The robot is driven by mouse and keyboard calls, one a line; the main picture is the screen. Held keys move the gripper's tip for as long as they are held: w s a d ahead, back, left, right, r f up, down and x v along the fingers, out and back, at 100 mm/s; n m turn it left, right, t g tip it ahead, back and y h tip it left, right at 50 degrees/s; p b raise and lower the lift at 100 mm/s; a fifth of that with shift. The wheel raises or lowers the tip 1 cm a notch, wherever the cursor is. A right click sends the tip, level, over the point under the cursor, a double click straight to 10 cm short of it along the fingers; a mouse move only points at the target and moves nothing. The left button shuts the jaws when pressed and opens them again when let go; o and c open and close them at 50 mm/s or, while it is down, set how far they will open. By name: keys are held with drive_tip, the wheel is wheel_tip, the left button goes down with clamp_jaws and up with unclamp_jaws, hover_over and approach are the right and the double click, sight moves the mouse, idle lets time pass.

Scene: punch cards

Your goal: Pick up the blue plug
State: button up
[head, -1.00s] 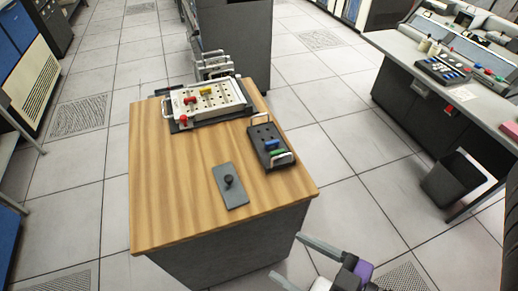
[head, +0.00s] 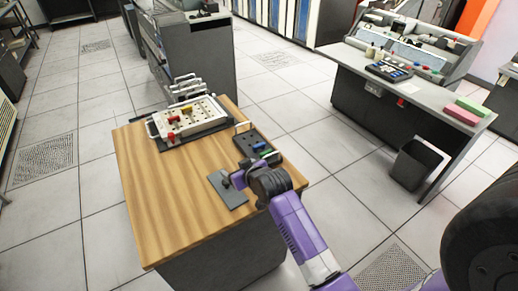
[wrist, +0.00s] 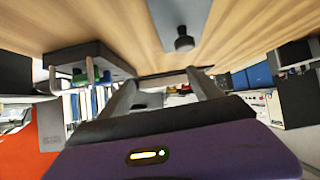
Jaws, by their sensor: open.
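The blue plug (head: 259,146) stands in a dark tray (head: 243,142) at the right edge of the wooden-topped table, beside a green plug (head: 266,153). My arm partly covers the tray's near end. In the wrist view, the tray (wrist: 75,55) is at the upper left, with the blue plug (wrist: 106,76) and green plug (wrist: 80,76) small. My gripper (head: 236,179) is near the grey plate, left of and nearer than the tray in the head view. In the wrist view, its fingers (wrist: 163,86) are apart with nothing between them.
A grey plate with a black knob (wrist: 184,40) lies close to my gripper. A white pegboard (head: 190,118) with red and yellow plugs is at the table's back. A desk with a console (head: 390,70) and a bin (head: 416,165) stand right. The table's left side is bare.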

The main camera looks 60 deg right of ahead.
sight(259, 145)
drive_tip(key=s+d+r+g+y, duration=0.1)
drive_tip(key=d+r+g+y, duration=0.15)
drive_tip(key=d, duration=0.55)
drive_tip(key=s+d+r+g+y, duration=0.1)
drive_tip(key=d+r+g, duration=0.15)
drive_tip(key=d, duration=0.45)
drive_tip(key=shift+m+g, duration=0.4)
drive_tip(key=shift+g, duration=0.1)
drive_tip(key=shift+s+p+x, duration=0.1)
drive_tip(key=shift+p+x, duration=0.1)
drive_tip(key=shift+x, duration=1.7)
drive_tip(key=shift+s+p+x, duration=0.15)
drive_tip(key=shift+p+x, duration=0.05)
drive_tip(key=shift+x, duration=1.7)
drive_tip(key=shift+f, duration=0.1)
drive_tip(key=shift+c, duration=0.4)
drive_tip(key=c, duration=1.1)
drive_tip(key=shift+c, duration=0.2)
